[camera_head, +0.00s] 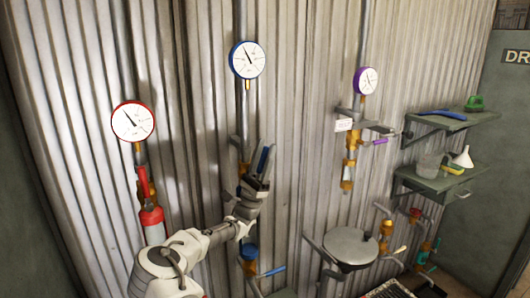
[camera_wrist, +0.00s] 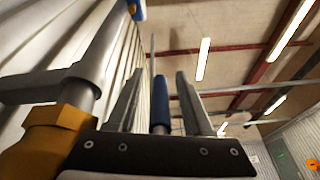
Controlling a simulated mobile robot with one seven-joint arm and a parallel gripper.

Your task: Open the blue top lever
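The blue top lever (camera_head: 264,158) is on the pipe below the blue-rimmed gauge (camera_head: 247,60), its blue handle pointing up. My gripper (camera_head: 254,160) is at the lever and hides part of its valve. In the wrist view my gripper (camera_wrist: 160,78) is open, and the blue lever (camera_wrist: 160,105) stands between its two fingers. Gaps show on both sides of the handle, so neither finger appears to touch it. A brass fitting (camera_wrist: 45,140) on the pipe is close at the left.
A red-rimmed gauge (camera_head: 133,121) and red extinguisher-like cylinder (camera_head: 151,222) are at the left. A purple lever (camera_head: 380,141) is at the right. A lower blue lever (camera_head: 271,272) and round grey lid (camera_head: 350,247) are below. Corrugated wall (camera_head: 205,110) lies behind.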

